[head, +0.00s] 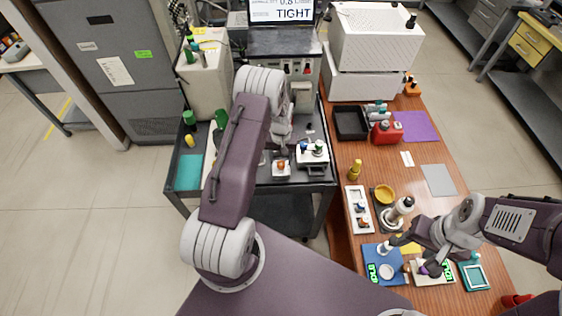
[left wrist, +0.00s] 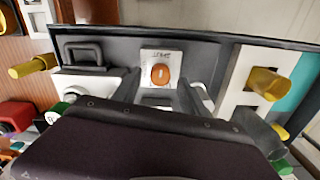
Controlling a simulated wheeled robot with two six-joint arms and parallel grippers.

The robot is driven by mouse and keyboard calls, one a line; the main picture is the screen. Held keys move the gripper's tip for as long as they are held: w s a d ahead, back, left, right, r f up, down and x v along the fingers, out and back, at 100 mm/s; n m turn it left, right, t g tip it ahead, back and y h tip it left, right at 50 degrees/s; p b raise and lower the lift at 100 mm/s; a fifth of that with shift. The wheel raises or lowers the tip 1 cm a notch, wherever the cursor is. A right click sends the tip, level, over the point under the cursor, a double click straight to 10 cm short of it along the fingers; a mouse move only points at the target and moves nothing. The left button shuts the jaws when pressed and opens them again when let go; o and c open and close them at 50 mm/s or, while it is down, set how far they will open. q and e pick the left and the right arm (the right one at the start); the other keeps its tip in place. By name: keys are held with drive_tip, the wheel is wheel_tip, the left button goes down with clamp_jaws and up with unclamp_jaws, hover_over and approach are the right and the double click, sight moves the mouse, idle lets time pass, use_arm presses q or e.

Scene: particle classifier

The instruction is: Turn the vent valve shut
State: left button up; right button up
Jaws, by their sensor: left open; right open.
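The vent valve looks to be the small white block with an orange knob (head: 281,168) on the dark cart top. In the left wrist view the orange knob (left wrist: 161,74) sits on a white plate with a small upside-down label, too small to read surely. My left gripper (head: 284,138) is over the cart, partly hidden by its own arm. In the left wrist view its open fingers (left wrist: 164,97) point toward the knob, one on each side of the plate's near edge, with nothing held. My right gripper (head: 408,252) is open above the wooden bench, away from the valve.
A white unit with coloured knobs (head: 313,152) stands right of the valve on the cart. A cream box (head: 204,75) and green-capped bottles stand left. A screen (head: 281,12) behind reads "TIGHT". The wooden bench (head: 432,152) holds a black tray (head: 350,124) and a red container (head: 386,132).

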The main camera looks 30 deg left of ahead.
sight(281, 163)
use_arm(q)
wheel_tip(281, 163, up, 6)
drive_tip(key=shift+r+b, duration=0.1)
drive_tip(key=shift+b, duration=0.65)
drive_tip(key=shift+r, duration=0.7)
